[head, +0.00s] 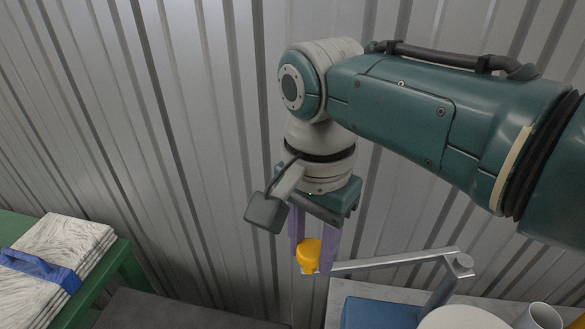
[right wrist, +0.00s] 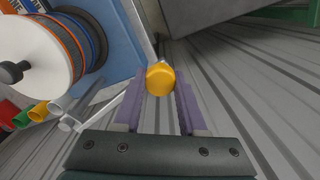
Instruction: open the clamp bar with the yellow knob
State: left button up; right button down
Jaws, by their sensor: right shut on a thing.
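The yellow knob (head: 309,254) sits at the left end of the grey metal clamp bar (head: 390,262). The bar runs right to a pivot post above a blue block. My right gripper (head: 314,252) points down with its purple fingers on either side of the knob, shut on it. In the right wrist view the knob (right wrist: 160,78) lies between the fingertips of the right gripper (right wrist: 158,92). The clamp bar (right wrist: 102,108) is partly hidden behind a finger there. My left gripper is not in view.
A blue block (head: 378,313) and a white round spool (head: 462,318) stand on a pale top at the lower right. A green table (head: 122,262) with a stack of whitish sheets (head: 62,250) and a blue strap is at the left. A corrugated metal wall (head: 150,120) stands close behind.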

jog(key=shift+w+d+m+b, duration=0.1)
jog(key=shift+w+m+b, duration=0.25)
jog(key=shift+w, duration=0.3)
jog(key=shift+c, duration=2.3)
grip_release()
notch_tip(320, 180, up, 9)
jog(key=shift+f+p, duration=0.1)
jog(key=shift+p, duration=0.5)
jog(key=shift+r, duration=0.6)
